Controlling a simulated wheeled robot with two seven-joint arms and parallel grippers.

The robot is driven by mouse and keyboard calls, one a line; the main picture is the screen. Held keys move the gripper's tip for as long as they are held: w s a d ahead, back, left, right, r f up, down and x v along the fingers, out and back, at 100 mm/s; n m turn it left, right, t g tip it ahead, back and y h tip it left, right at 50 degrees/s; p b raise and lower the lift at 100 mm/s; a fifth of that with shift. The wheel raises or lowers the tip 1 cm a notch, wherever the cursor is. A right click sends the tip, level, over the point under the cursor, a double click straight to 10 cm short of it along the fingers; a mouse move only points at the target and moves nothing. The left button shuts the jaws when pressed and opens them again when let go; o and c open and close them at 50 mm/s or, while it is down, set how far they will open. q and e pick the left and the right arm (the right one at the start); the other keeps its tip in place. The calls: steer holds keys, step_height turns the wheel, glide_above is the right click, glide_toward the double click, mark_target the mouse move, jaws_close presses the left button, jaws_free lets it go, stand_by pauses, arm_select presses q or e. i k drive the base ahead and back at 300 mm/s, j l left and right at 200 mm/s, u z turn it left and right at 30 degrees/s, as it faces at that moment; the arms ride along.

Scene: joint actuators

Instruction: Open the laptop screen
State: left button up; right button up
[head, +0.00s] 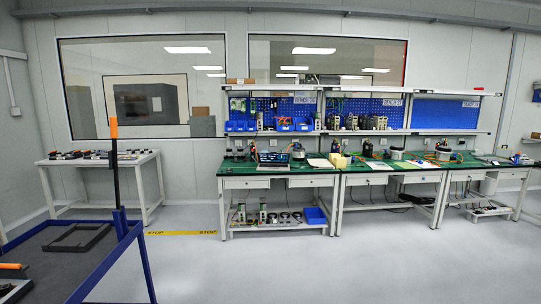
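A small dark laptop-like object (272,160) is on the left part of the green-topped workbench (232,170), against the far wall. It is too small and far away for me to tell how far its screen is raised. Neither of my grippers shows in the head view, and the bench is some distance from me.
A blue-framed cart (138,262) with a dark deck and orange-tipped post stands close at the lower left. A white table (144,180) with small parts is behind it. Grey floor (270,265) lies clear before the benches. Yellow STOP tape (180,233) marks the floor.

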mark_target(263, 157)
steer(key=i+z, duration=0.3)
steer(key=i, duration=0.9)
